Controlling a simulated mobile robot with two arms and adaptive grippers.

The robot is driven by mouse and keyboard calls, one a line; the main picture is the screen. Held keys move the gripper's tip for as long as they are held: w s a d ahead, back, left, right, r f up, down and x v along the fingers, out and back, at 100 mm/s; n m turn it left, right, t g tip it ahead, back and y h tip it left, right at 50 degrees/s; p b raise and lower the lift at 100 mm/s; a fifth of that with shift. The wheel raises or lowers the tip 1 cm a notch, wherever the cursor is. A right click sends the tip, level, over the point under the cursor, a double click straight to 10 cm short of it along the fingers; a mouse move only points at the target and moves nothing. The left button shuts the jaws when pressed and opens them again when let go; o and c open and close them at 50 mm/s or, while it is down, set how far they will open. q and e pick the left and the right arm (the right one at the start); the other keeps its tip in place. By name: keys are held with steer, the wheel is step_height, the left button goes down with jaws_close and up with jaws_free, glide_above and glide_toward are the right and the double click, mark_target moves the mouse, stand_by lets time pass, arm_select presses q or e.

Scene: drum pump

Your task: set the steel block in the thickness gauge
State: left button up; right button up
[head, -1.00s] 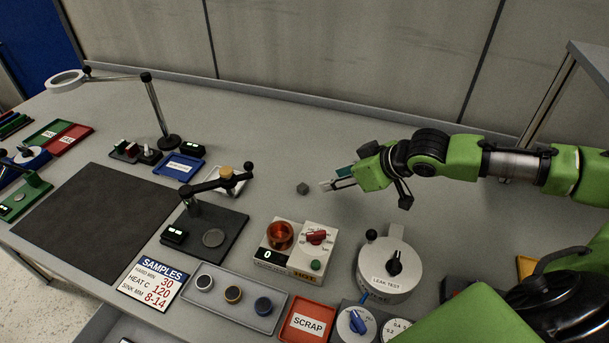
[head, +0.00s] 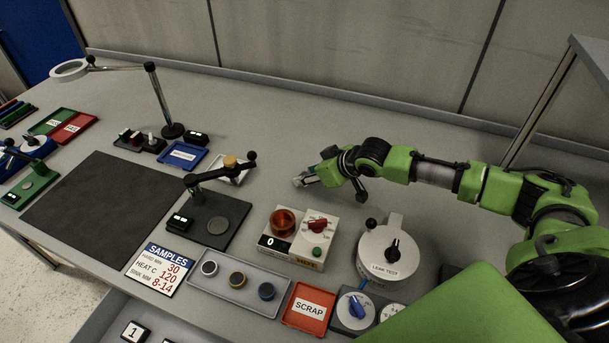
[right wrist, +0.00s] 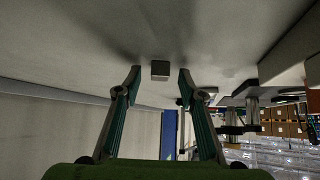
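The steel block (right wrist: 160,70), a small dark grey cube, sits on the bench between the fingertips of my right gripper (right wrist: 160,82) in the right wrist view. The fingers are apart, with a gap on each side of the block. In the head view my right gripper (head: 303,181) is low over the bench and hides most or all of the block. A black stand (head: 225,232) with a lever arm, round plate and small display is left of the gripper. A green stand (head: 36,186) with a display is at the far left. I cannot tell which is the thickness gauge. My left gripper is not in view.
A sample tray (head: 222,291) and a red scrap tray (head: 308,310) lie at the front. The bench behind the gripper is clear.

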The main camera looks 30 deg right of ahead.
steer(key=shift+w+a+f, duration=0.1)
steer(key=shift+w+f, duration=0.1)
steer(key=shift+w, duration=0.05)
jaws_close()
steer(key=shift+r, duration=0.1)
